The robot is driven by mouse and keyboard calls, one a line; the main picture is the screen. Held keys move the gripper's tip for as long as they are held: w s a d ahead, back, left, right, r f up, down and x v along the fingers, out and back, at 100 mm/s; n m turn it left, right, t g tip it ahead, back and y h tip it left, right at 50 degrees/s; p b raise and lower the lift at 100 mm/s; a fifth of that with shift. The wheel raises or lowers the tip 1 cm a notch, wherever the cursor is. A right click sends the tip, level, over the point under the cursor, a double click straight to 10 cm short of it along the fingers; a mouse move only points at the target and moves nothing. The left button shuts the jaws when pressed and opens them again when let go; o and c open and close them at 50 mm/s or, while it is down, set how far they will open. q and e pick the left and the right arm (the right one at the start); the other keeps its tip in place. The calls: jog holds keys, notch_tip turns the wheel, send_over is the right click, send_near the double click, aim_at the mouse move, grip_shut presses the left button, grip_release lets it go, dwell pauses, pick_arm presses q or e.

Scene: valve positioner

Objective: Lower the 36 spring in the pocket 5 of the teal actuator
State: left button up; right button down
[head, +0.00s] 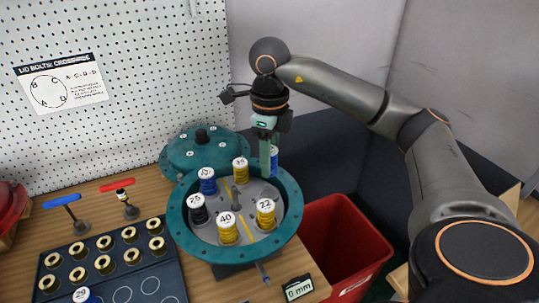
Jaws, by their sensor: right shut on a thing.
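The teal actuator (178,219) is an open round housing on the bench. Several labelled springs stand in it: a blue one (207,184), a yellow one (240,174) behind, a black one marked 25 (199,213), a yellow one marked 40 (228,234) and a yellow one marked 22 (266,218). My right gripper (268,158) points down over the actuator's back right rim, shut on a blue spring (275,157). The spring is partly hidden behind a finger, and its number cannot be read. Pocket numbers cannot be read. My left gripper is not in view.
A teal lid (198,150) lies behind the actuator. A dark tray (125,275) with several brass pieces and a blue spring (82,296) is at left. Blue and red T-handles (117,185) stand behind it. A red bin (333,235) is at right, a 0 mm display (298,288) in front.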

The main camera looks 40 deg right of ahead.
jog(key=shift+f+b, duration=1.55)
jog(key=shift+f, duration=0.55)
jog(key=shift+f, duration=0.1)
jog(key=shift+f+b, duration=1.05)
jog(key=shift+f, duration=0.4)
jog(key=shift+c, duration=1.8)
grip_release()
jog(key=shift+r, duration=0.1)
jog(key=shift+r, duration=0.1)
